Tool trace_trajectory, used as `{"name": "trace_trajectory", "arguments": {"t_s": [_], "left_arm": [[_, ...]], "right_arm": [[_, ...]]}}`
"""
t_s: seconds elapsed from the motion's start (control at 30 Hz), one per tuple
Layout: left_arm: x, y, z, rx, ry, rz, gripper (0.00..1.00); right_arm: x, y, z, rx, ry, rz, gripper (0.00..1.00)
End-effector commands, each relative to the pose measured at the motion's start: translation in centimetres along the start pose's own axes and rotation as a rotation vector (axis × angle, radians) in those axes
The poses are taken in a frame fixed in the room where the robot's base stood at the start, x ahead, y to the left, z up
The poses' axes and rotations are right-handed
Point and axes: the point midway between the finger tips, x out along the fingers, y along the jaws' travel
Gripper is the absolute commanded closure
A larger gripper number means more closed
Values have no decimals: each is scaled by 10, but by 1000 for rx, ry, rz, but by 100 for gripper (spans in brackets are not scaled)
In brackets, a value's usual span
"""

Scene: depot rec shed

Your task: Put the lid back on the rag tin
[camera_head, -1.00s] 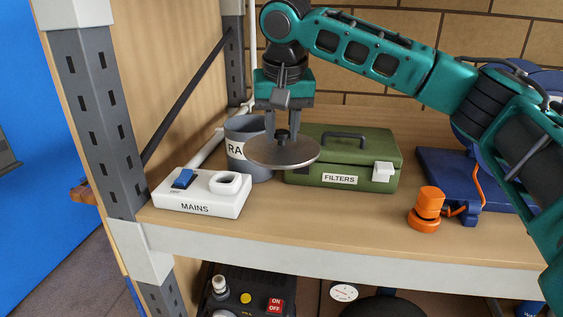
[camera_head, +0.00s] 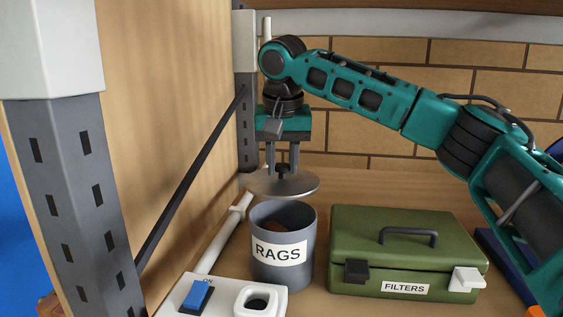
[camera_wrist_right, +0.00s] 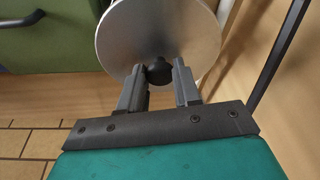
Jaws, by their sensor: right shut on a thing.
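The rag tin (camera_head: 285,268) is a grey open cylinder labelled RAGS, upright on the shelf, with something brown inside. My right gripper (camera_head: 282,172) is shut on the black knob of the round metal lid (camera_head: 300,187). The lid is held roughly level above the tin, and the tin's open mouth shows below it. The lid appears slightly behind the tin's mouth, though the exact offset is hard to tell. In the right wrist view the lid (camera_wrist_right: 160,30) hangs with its knob between the fingers (camera_wrist_right: 160,82). My left gripper is not in view.
A green FILTERS box (camera_head: 405,262) stands close to the right of the tin. A white switch box (camera_head: 225,297) with a blue rocker sits in front left. A white pipe (camera_head: 222,240) and a wooden side panel (camera_head: 170,130) with a dark brace lie left.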

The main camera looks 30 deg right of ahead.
Motion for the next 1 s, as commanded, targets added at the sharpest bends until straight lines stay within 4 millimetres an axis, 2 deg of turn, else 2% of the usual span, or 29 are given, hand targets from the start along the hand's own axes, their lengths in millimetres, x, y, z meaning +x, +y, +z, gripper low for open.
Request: {"name": "trace_trajectory", "arguments": {"t_s": [0.6,1.0], "left_arm": [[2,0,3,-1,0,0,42],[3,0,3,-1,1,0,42]], "right_arm": [[52,0,15,0,-2,1,98],[59,0,16,1,0,0,98]]}}
